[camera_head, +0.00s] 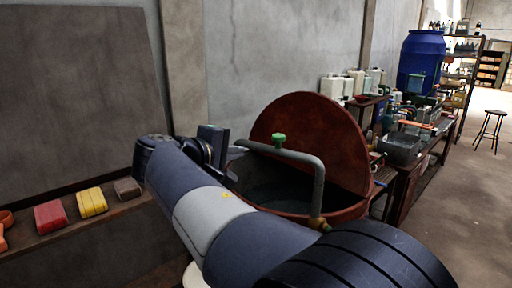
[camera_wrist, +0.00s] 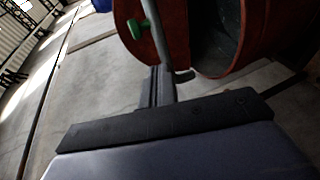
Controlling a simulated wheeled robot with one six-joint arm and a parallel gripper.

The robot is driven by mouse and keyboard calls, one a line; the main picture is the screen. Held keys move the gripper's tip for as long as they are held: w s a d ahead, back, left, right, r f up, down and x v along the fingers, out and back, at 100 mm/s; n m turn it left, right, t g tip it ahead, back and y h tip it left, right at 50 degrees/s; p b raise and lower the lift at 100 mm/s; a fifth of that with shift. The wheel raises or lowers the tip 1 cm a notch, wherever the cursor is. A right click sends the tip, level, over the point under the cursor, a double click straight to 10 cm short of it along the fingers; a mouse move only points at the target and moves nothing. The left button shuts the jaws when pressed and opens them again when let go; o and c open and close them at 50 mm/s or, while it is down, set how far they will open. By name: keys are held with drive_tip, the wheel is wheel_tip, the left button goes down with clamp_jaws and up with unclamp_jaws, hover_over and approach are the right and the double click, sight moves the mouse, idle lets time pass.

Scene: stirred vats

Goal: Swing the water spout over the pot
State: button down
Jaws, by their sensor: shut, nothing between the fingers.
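The water spout (camera_head: 300,158) is a grey bent pipe rising from a brass-coloured base at the front right of the pot. Its arm runs left across the pot's opening in the head view, and I cannot tell whether its tip is inside the rim. A green knob (camera_head: 278,140) stands on it. The pot (camera_head: 346,215) is a large reddish-brown vat, dark inside, with its round lid (camera_head: 315,130) raised behind. My gripper (camera_head: 230,178) is shut and empty at the pot's left side. In the wrist view, my gripper (camera_wrist: 160,72) points towards the spout (camera_wrist: 160,38); contact is unclear.
A ledge at left bears a red block (camera_head: 50,217), a yellow block (camera_head: 91,203) and a brown block (camera_head: 127,188). A bench with jugs, a metal basin (camera_head: 402,148) and a blue barrel (camera_head: 420,60) stands at right. A stool (camera_head: 490,130) stands on open floor.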

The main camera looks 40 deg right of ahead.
sight(264, 148)
drive_tip(key=p+x, duration=0.2)
drive_tip(key=x, duration=0.8)
drive_tip(key=shift+w+d+f, duration=0.1)
drive_tip(key=shift+d, duration=0.25)
drive_tip(key=shift+w+d+m+g, duration=0.4)
drive_tip(key=shift+d+m+g, duration=0.1)
drive_tip(key=shift+d+g, duration=0.1)
drive_tip(key=d+m+g+p, duration=0.4)
drive_tip(key=d+m+g, duration=0.2)
drive_tip(key=d, duration=0.9)
drive_tip(key=shift+s+d+g+p, duration=0.15)
drive_tip(key=shift+d+g+p, duration=0.25)
drive_tip(key=shift+g, duration=0.5)
